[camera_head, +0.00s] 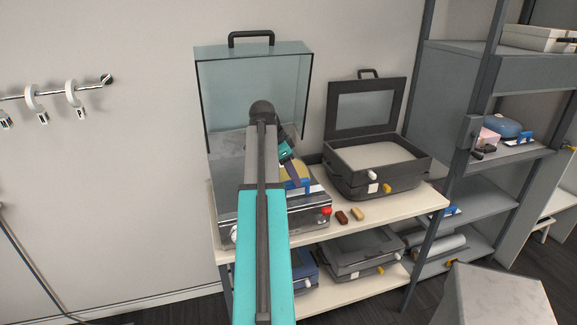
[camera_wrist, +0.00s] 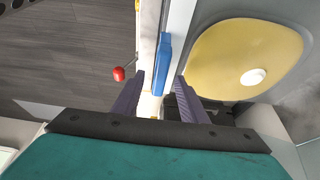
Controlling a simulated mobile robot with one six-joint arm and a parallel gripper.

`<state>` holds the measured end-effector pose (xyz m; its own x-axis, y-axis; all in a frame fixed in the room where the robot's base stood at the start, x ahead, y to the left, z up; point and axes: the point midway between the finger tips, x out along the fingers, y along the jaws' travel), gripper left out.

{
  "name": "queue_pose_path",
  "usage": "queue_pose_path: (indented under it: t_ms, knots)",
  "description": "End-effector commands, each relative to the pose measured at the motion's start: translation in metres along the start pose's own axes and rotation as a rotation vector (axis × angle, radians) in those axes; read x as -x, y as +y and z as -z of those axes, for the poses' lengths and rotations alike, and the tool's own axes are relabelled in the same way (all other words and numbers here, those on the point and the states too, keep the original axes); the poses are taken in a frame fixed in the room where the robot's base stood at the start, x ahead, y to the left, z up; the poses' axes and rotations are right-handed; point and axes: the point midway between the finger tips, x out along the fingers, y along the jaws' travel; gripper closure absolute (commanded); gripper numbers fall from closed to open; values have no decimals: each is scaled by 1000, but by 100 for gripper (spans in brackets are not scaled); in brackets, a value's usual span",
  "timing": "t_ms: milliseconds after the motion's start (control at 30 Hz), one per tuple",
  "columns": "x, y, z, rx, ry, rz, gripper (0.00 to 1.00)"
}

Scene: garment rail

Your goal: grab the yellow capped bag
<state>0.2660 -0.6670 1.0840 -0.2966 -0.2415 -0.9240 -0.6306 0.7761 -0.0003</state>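The yellow bag (camera_wrist: 225,60) with a round white cap (camera_wrist: 253,76) lies flat at the right of the wrist view. In the head view the yellow bag (camera_head: 298,172) shows only in part, behind my arm, inside the open clear-lidded machine (camera_head: 305,218). A blue bar-shaped piece (camera_wrist: 163,65) lies on a white strip (camera_wrist: 178,30) along the bag's left side. My gripper (camera_wrist: 160,76) is open, its two dark fingers apart. The blue piece shows between the fingers; I cannot tell if they touch it. The bag is right of the fingers, not between them.
The machine's raised clear lid (camera_head: 225,90) stands behind my arm. A red knob (camera_head: 326,211) is on its front corner. A dark open-lidded case (camera_head: 375,178) stands right on the shelf (camera_head: 405,207). A brown block (camera_head: 341,217) and a tan block (camera_head: 357,213) lie in front.

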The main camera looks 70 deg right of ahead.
Motion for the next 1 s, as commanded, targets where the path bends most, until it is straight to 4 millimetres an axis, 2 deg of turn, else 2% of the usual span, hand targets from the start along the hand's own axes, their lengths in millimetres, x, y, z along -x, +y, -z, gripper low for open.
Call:
queue_pose_path:
  t_ms: [300,700,767,933,1000]
  knots:
    - [-26,0,0,0,0,-1,61]
    - [-30,0,-1,1,0,0,61]
    - [-30,0,-1,1,0,0,69]
    - [-30,0,-1,1,0,0,98]
    - [-30,0,-2,2,0,1,100]
